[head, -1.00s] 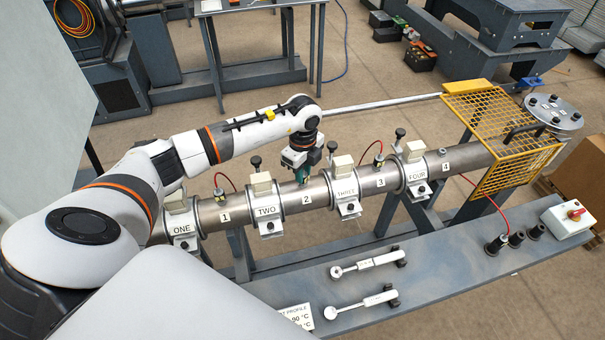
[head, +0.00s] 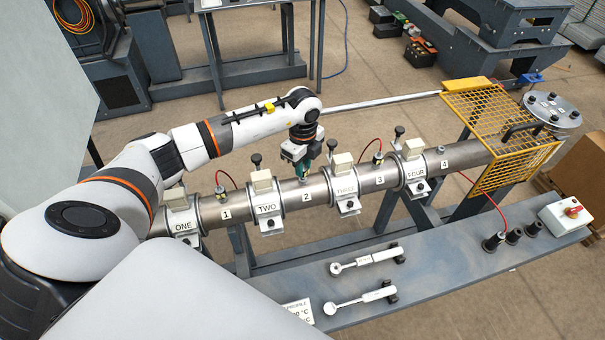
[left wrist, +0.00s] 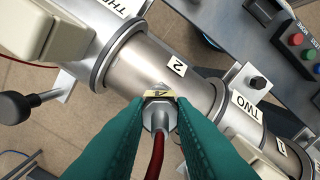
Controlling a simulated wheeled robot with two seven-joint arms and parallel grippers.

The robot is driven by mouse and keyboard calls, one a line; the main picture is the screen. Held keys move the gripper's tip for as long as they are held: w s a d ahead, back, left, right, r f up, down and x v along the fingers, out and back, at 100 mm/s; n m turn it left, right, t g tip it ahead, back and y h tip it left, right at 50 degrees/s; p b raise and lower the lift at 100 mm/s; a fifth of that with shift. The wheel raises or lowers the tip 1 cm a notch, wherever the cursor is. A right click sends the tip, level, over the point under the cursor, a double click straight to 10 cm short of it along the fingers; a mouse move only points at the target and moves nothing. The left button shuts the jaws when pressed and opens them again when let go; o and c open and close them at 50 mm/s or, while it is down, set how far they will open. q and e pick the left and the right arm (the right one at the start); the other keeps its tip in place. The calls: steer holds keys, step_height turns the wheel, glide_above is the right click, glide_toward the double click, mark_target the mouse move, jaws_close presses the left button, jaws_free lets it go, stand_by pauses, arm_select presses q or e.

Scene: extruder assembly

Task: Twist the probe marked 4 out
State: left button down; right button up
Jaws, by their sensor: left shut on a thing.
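My left gripper (head: 303,176) is above the port by the barrel label 2, between the clamps TWO and THREE. In the left wrist view its teal fingers (left wrist: 160,118) are shut on the metal hex body of a probe (left wrist: 159,112). A red cable (left wrist: 157,155) leaves the probe toward the camera. A small pale yellow tag (left wrist: 161,94) on the probe carries a dark mark, too small to read surely. The probe's lower end is hidden, so I cannot tell how deep it sits in the barrel (left wrist: 172,70). My right gripper is not in view.
Other red-cabled probes stand at label 1 (head: 219,191) and label 3 (head: 378,158). The port at label 4 (head: 441,150) has no cable. Black holders (head: 514,236), two wrenches (head: 366,261) and a switch box (head: 566,215) are on the bench. A yellow mesh guard (head: 500,110) covers the barrel's far end.

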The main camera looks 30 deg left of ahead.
arm_select(q)
steer(key=shift+r, duration=0.4)
steer(key=shift+r+p, duration=2.4)
steer(key=shift+r, duration=0.4)
